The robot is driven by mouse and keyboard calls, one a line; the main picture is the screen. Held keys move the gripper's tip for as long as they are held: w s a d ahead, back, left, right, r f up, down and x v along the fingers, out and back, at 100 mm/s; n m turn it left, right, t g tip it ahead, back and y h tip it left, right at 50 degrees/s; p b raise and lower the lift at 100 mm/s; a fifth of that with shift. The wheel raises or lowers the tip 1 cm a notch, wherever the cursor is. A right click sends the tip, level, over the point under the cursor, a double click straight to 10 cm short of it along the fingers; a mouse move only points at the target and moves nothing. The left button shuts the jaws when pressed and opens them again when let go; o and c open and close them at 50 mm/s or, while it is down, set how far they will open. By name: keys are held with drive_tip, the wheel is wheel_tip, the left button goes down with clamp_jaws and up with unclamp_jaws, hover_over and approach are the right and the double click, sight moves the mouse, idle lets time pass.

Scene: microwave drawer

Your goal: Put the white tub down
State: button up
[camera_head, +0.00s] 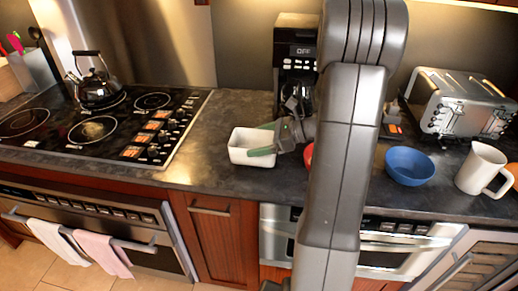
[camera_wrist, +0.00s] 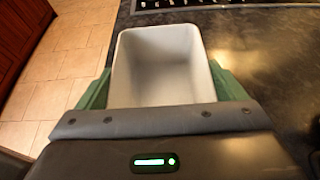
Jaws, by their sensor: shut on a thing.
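The white tub (camera_head: 240,150) is a small, open, rectangular container, and it looks empty. In the head view it is at the counter between the stove and the coffee maker, near the front edge. My gripper (camera_head: 262,146) reaches it from the right and is shut on it. In the wrist view the tub (camera_wrist: 160,45) sits upright between the green fingers of my gripper (camera_wrist: 165,88), one on each side. I cannot tell whether its base touches the counter.
The dark counter (camera_head: 205,150) is clear left of the tub up to the stove (camera_head: 90,130). A coffee maker (camera_head: 294,50) stands behind. A blue bowl (camera_head: 409,166), a white mug (camera_head: 481,168) and a toaster (camera_head: 462,103) are to the right. A red object (camera_head: 308,154) is partly hidden behind my arm.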

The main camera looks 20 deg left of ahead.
drive_tip(key=shift+f, duration=1.5)
drive_tip(key=shift+f, duration=0.2)
drive_tip(key=o, duration=0.7)
drive_tip(key=shift+o, duration=0.2)
drive_tip(key=shift+r, duration=0.2)
drive_tip(key=v, duration=1.2)
drive_tip(key=shift+b, duration=0.4)
